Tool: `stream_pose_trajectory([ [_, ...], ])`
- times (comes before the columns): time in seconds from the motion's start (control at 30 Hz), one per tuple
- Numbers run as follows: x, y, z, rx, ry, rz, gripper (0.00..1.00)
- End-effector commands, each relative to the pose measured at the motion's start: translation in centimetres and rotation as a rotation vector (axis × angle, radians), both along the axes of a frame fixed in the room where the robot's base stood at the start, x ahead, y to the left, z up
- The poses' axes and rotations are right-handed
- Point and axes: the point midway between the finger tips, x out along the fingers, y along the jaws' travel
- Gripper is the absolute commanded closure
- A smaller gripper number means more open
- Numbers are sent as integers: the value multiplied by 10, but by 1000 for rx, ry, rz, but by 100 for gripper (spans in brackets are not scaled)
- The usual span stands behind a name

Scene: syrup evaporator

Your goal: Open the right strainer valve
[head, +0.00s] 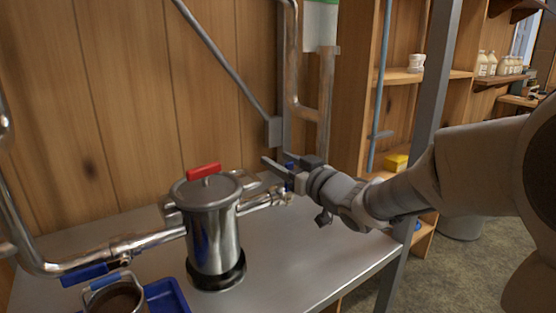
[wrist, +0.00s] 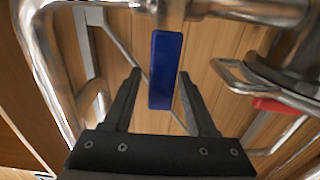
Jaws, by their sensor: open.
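The right strainer valve has a blue handle (head: 290,174) on the pipe to the right of the strainer. In the wrist view the blue handle (wrist: 165,72) hangs upright in the picture, between my two fingers, with a gap on both sides. My gripper (head: 275,163) is open beside the valve, its fingers pointing left toward the pipe. It also shows in the wrist view (wrist: 160,75). No contact with the handle is visible. The steel strainer (head: 212,240) has a lid with a red handle (head: 203,171). The gripper partly hides the right valve in the head view.
Another valve with a blue handle (head: 85,273) is on the left pipe. A metal pail (head: 115,299) and a blue tray (head: 168,298) stand at the table's front left. A grey post (head: 425,110) stands near my arm. The steel table (head: 300,262) is bare at right.

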Motion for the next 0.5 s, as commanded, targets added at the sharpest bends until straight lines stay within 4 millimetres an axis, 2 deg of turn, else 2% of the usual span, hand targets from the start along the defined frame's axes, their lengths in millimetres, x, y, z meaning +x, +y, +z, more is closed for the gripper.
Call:
stream_pose_trajectory([
  [0.23,0,0,0,0,0,0,43],
  [0.27,0,0,0,0,0,0,46],
  [0.5,0,0,0,0,0,0,89],
])
